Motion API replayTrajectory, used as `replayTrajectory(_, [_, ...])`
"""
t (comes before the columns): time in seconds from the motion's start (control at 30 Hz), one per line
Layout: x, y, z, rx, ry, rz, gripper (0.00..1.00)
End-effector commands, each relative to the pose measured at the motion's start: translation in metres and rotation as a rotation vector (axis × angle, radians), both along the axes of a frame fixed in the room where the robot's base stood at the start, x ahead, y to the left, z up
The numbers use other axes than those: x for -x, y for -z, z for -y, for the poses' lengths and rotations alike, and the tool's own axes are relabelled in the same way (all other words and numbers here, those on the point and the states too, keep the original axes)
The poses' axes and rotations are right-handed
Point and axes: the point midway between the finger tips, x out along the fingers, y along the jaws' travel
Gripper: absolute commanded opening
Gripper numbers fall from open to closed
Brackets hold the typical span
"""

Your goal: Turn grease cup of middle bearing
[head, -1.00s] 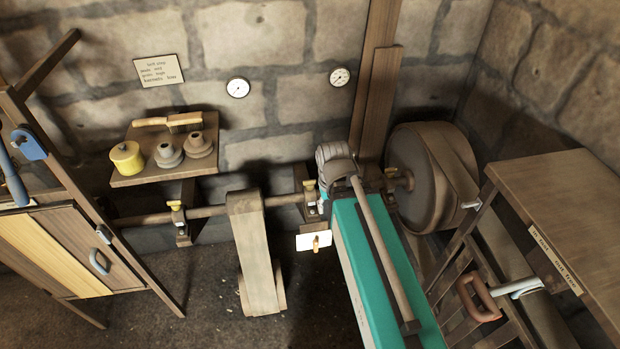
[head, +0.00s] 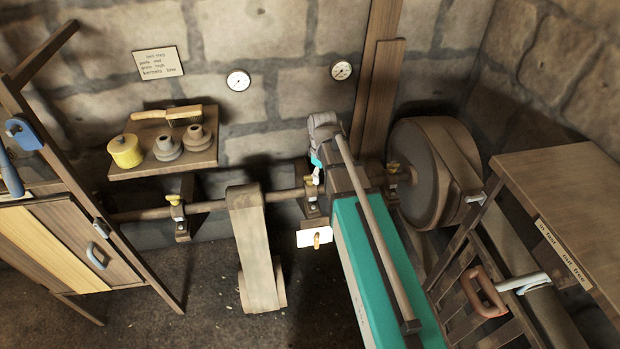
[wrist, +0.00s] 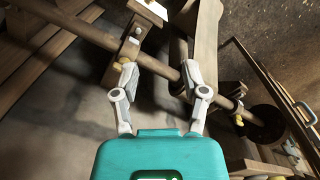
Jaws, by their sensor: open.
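The middle bearing (head: 311,208) sits on the long shaft (head: 279,197), with its small yellow grease cup (head: 308,181) on top. My gripper (head: 316,179) is close to the cup in the head view. In the wrist view my gripper (wrist: 160,72) is open, fingers apart, with the shaft crossing beyond the gap. The cup is near the left finger, not centred between the fingers; contact cannot be told.
The left bearing's yellow cup (head: 174,199) and the right bearing's yellow cup (head: 392,167) top the same shaft. A wide belt (head: 254,250) hangs between left and middle bearings. A small white plate with a handle (head: 313,238) is below the middle bearing. A shelf (head: 205,158) is behind.

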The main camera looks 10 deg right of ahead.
Motion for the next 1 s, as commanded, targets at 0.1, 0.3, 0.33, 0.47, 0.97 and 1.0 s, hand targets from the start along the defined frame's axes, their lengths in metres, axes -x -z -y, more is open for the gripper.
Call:
replayTrajectory(0.1, [-0.043,0.011,0.000,0.000,-0.179,0.000,0.57])
replayTrajectory(0.3, [-0.101,0.023,0.000,0.000,-0.489,0.000,0.57])
replayTrajectory(0.33, [-0.109,0.025,0.000,0.000,-0.533,0.000,0.57])
replayTrajectory(0.47, [-0.139,0.031,0.000,0.000,-0.706,0.000,0.57])
replayTrajectory(0.97, [-0.172,0.036,0.001,0.000,-0.929,0.000,0.57])
replayTrajectory(1.0, [-0.172,0.036,0.001,0.000,-0.928,0.000,0.57])
